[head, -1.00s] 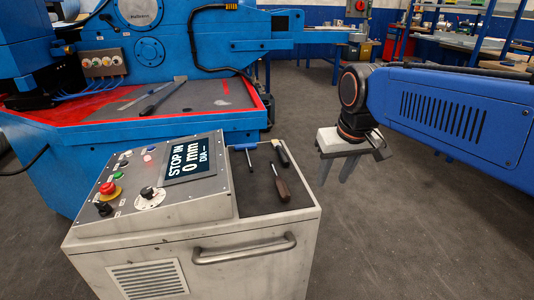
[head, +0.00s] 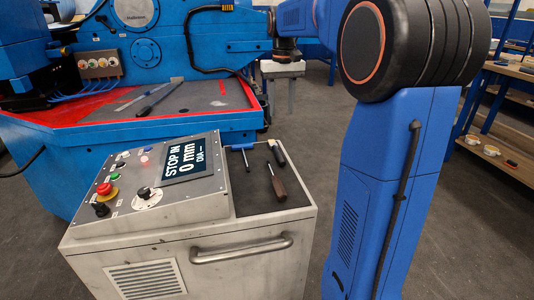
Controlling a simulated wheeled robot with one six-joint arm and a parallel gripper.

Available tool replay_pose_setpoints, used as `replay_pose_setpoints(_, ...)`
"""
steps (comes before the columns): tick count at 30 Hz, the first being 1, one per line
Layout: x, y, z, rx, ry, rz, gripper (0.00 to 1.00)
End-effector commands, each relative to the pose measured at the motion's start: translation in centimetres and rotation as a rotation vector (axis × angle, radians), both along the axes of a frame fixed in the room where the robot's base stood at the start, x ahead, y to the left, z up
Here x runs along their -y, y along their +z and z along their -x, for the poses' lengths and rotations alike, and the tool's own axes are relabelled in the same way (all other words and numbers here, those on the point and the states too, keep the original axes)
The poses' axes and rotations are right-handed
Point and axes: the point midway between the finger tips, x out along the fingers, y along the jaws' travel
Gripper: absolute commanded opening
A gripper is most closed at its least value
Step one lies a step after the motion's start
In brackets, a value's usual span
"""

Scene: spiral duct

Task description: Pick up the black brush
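The black brush (head: 278,154) lies on the dark top at the right of the grey control cabinet, near its back edge. It has a black body and a small pale end. My gripper (head: 279,98) is beyond the cabinet, above and behind the brush in the picture and apart from it. Its pale body points down with two grey fingers spread apart, and nothing shows between them.
A brown-handled screwdriver (head: 278,187) and a blue-handled tool (head: 242,147) lie close to the brush. The control panel (head: 150,185) rises to their left. A blue machine (head: 130,125) with a red-edged bed stands behind the cabinet.

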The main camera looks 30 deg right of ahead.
Motion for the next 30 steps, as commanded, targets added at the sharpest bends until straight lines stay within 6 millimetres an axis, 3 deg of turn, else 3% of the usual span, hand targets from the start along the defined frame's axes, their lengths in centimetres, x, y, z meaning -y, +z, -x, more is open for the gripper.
replay_pose_setpoints(5,0.4,-0.9,-0.4,-0.007,-0.004,-0.002,0.38)
replay_pose_setpoints(21,0.3,-10.1,-0.4,-0.008,-0.003,-0.002,0.38)
replay_pose_setpoints(30,0.3,-12.4,-0.4,-0.005,-0.003,-0.001,0.38)
